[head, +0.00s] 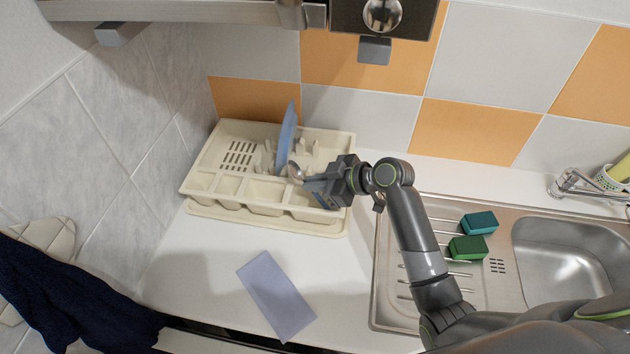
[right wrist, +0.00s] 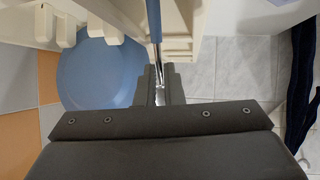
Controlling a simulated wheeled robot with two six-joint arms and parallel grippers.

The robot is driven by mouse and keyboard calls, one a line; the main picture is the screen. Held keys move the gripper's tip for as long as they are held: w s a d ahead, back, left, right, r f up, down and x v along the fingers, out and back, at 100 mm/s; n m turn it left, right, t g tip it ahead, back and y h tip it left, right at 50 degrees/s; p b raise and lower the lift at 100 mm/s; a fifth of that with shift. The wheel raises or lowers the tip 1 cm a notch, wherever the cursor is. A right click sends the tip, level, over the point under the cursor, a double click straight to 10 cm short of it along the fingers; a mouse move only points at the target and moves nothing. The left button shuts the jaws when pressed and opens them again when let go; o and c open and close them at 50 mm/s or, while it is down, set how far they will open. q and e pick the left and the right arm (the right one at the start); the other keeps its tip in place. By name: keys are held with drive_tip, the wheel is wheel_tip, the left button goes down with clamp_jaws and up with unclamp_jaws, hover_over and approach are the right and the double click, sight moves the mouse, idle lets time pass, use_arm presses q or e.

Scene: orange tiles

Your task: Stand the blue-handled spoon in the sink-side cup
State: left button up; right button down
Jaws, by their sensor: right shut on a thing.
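My right gripper (head: 322,188) is over the front right part of the cream dish rack (head: 235,130), shut on the spoon. In the head view the spoon's metal bowl (head: 295,171) shows just left of the fingers, close to the blue plate; the gripper hides most of the rest. In the right wrist view the blue handle (right wrist: 154,20) runs beyond the fingertips (right wrist: 158,88), with metal between the fingers. A light patterned cup (head: 608,181) stands at the far right behind the sink, partly cut off, with something yellow-green at it. My left gripper is not in view.
A blue plate (head: 286,138) stands upright in the rack. Teal (head: 480,222) and green (head: 467,248) sponges lie on the sink's drainboard. A faucet (head: 566,184) is beside the cup. A lavender cloth (head: 276,295) lies on the counter. A hood edge (head: 200,12) overhangs the back.

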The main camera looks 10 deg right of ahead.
drive_tip(key=shift+f, duration=0.15)
drive_tip(key=c, duration=1.5)
unclamp_jaws()
drive_tip(key=shift+d, duration=0.1)
drive_tip(key=shift+b+v, duration=2.2)
drive_tip(key=shift+v, duration=6.5)
